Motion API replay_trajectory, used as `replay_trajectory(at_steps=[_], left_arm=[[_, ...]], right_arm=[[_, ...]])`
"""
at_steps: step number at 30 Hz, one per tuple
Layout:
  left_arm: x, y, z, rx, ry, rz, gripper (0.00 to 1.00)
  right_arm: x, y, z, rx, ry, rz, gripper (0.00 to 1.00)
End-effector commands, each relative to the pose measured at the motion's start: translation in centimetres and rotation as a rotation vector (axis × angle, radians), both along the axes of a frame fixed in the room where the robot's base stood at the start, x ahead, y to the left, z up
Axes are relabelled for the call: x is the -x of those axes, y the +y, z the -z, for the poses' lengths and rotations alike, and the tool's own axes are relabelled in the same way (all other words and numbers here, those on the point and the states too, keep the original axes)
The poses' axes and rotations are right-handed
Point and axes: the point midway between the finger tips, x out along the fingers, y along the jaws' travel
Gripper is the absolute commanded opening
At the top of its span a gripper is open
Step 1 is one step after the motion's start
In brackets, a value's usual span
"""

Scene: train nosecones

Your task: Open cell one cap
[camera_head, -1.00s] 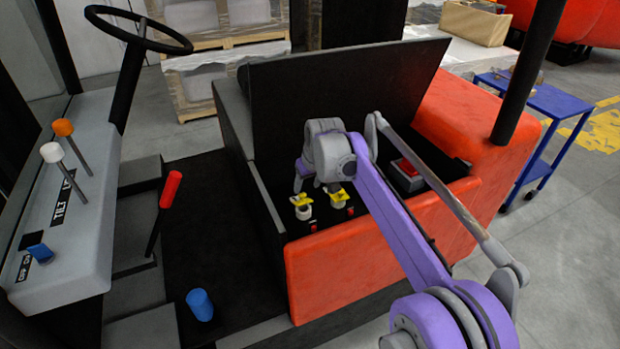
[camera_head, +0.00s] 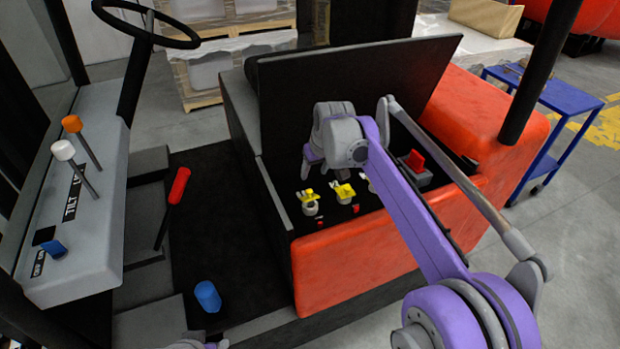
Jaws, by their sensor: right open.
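The open battery compartment (camera_head: 262,215) of the orange truck holds a row of cell necks. Two carry yellow caps: a left cap (camera_head: 309,196) and a right cap (camera_head: 344,190). A third pale neck is partly hidden behind my right arm. I cannot tell which is cell one, or whether either yellow cap is lifted. My right gripper (camera_head: 308,164) is open and empty, above and behind the left yellow cap, apart from it. Its fingertips are small and dark against the lid. A bit of my left arm shows at the bottom edge; its gripper is out of view.
The black lid (camera_head: 350,85) stands raised behind my right gripper. A red connector (camera_head: 415,160) sits on a grey block right of my forearm. The steering wheel (camera_head: 146,22) and levers are at left. A blue cart (camera_head: 560,97) stands at right.

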Motion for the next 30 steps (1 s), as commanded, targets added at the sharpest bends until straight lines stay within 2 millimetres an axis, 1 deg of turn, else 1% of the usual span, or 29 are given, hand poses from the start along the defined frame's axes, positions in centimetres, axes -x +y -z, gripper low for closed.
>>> replay_trajectory(at_steps=[1, 5, 9, 15, 18, 21, 29, 30], left_arm=[[0.1, 0.0, 0.3, 0.000, 0.001, 0.000, 0.50], [0.2, 0.0, 0.6, 0.000, 0.002, 0.000, 0.50], [0.2, 0.0, 0.7, 0.000, 0.003, 0.000, 0.50], [0.2, 0.0, 0.8, 0.000, 0.003, 0.000, 0.50], [0.2, 0.0, 0.8, 0.000, 0.003, 0.000, 0.50], [0.2, 0.0, 0.8, 0.000, 0.003, 0.000, 0.50], [0.2, 0.0, 0.8, 0.000, 0.003, 0.000, 0.50], [0.2, 0.0, 0.8, 0.000, 0.003, 0.000, 0.50]], right_arm=[[-0.2, 0.1, 0.8, 0.000, 0.001, 0.000, 0.57], [-0.9, 0.3, 2.8, 0.000, 0.001, 0.000, 0.57], [-1.9, 0.7, 5.4, 0.000, 0.001, 0.000, 0.57], [-3.1, 1.0, 8.4, 0.000, 0.000, 0.000, 0.57], [-3.5, 1.2, 9.3, 0.000, 0.000, 0.000, 0.57], [-3.7, 1.2, 9.7, 0.000, 0.000, 0.000, 0.57], [-3.7, 1.2, 9.9, 0.000, 0.000, 0.000, 0.57], [-3.7, 1.2, 9.9, 0.000, 0.000, 0.000, 0.55]])
